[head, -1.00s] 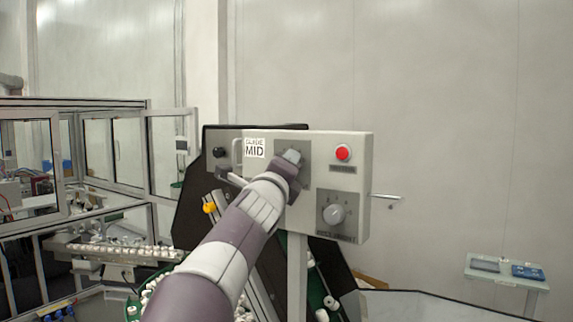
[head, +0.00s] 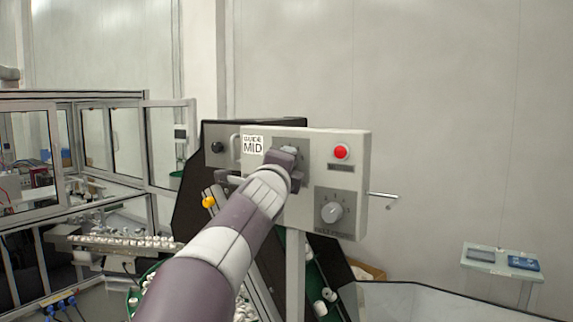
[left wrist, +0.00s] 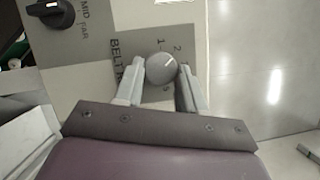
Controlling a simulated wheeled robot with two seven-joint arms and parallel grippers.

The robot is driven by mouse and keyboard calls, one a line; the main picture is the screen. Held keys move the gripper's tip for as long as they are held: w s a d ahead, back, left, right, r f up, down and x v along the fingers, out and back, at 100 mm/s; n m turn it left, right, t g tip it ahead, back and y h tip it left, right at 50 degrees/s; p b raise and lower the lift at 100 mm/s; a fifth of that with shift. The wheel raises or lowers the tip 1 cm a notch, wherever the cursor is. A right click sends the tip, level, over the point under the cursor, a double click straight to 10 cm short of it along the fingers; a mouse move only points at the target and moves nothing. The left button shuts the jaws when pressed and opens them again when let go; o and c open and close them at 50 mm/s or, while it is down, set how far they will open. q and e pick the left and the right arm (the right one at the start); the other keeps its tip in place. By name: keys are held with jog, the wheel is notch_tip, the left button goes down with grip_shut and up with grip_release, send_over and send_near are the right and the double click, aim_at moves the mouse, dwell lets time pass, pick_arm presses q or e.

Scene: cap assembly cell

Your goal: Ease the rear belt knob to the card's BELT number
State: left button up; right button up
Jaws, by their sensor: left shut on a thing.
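The rear belt knob (left wrist: 161,68) is a round grey dial on a dark plate lettered BELT, the rest of the lettering hidden. Its white line points up and right, toward the 2. My left gripper (left wrist: 160,82) is shut on it, one finger on each side. In the head view my left gripper (head: 287,154) covers this knob on the upper middle of the control box (head: 304,195). A white card (head: 253,146) beside it reads GUIDE MID; I see no BELT number on it. My right gripper is not in view.
A second grey dial (head: 332,212) is low on the box, under a red button (head: 341,152). A black knob (head: 217,147) is at the left; it shows beside MID and FAR in the left wrist view (left wrist: 50,14). A metal rod (head: 385,196) sticks out right.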

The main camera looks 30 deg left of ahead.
pick_arm(q)
jog(key=o, duration=0.9)
jog(key=shift+a, duration=0.1)
jog(key=shift+o, duration=0.8)
jog(key=shift+s+a, duration=0.15)
jog(key=shift+s, duration=0.15)
jog(key=b+v, duration=0.1)
jog(key=v, duration=1.1)
jog(key=shift+s+b, duration=0.25)
jog(key=shift+b, duration=0.15)
jog(key=shift+s, duration=0.15)
